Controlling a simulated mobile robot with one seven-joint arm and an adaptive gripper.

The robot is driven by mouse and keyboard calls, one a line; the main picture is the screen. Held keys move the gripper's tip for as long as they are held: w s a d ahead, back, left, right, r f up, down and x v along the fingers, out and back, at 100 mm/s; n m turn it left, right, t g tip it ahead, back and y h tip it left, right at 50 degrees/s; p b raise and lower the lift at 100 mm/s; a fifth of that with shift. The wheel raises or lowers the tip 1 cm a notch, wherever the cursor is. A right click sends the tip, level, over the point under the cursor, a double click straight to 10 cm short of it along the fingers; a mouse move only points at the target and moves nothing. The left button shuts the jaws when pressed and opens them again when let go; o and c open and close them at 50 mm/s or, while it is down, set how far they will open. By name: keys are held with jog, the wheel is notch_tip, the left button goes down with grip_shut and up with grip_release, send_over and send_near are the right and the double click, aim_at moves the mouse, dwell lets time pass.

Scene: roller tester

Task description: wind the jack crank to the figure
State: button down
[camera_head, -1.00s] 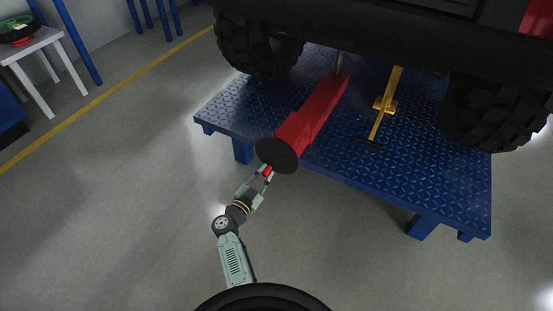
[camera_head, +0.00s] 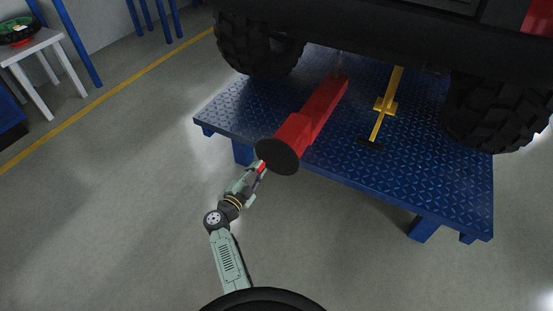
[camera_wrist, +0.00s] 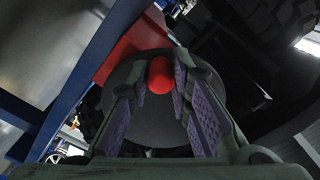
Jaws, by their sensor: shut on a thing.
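The jack (camera_head: 322,108) is a long red body lying on the blue tread-plate platform under the vehicle. Its dark round disc (camera_head: 277,157) faces me at the near end, past the platform's edge. A red crank knob (camera_head: 261,167) sits at the disc's left rim. My gripper (camera_head: 257,171) is shut on this knob. In the wrist view the red knob (camera_wrist: 160,76) lies between the purple-padded fingers, with the dark disc (camera_wrist: 155,122) behind it. No figure or readout can be made out in either view.
The blue platform (camera_head: 228,117) has legs and a front edge close to my gripper. Large tyres (camera_head: 258,45) stand at both sides of the jack. A yellow stand (camera_head: 385,105) is right of it. A white stool (camera_head: 40,62) stands far left.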

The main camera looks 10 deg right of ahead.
jog(key=shift+a+r, duration=0.1)
jog(key=shift+a, duration=0.05)
jog(key=r+m, duration=0.1)
jog(key=m, duration=0.1)
jog(key=w+a+r+m, duration=0.1)
jog(key=m, duration=0.1)
jog(key=shift+a+r+b, duration=0.1)
jog(key=shift+b, duration=0.25)
jog(key=shift+r+m, duration=0.2)
jog(key=shift+m, duration=0.2)
jog(key=shift+a, duration=0.1)
notch_tip(320, 180, up, 2)
jog(key=m, duration=0.3)
jog(key=shift+w+a, duration=0.1)
jog(key=shift+w, duration=0.05)
jog(key=shift+r+m+b, duration=0.3)
jog(key=shift+r+m, duration=0.35)
jog(key=shift+m, duration=0.25)
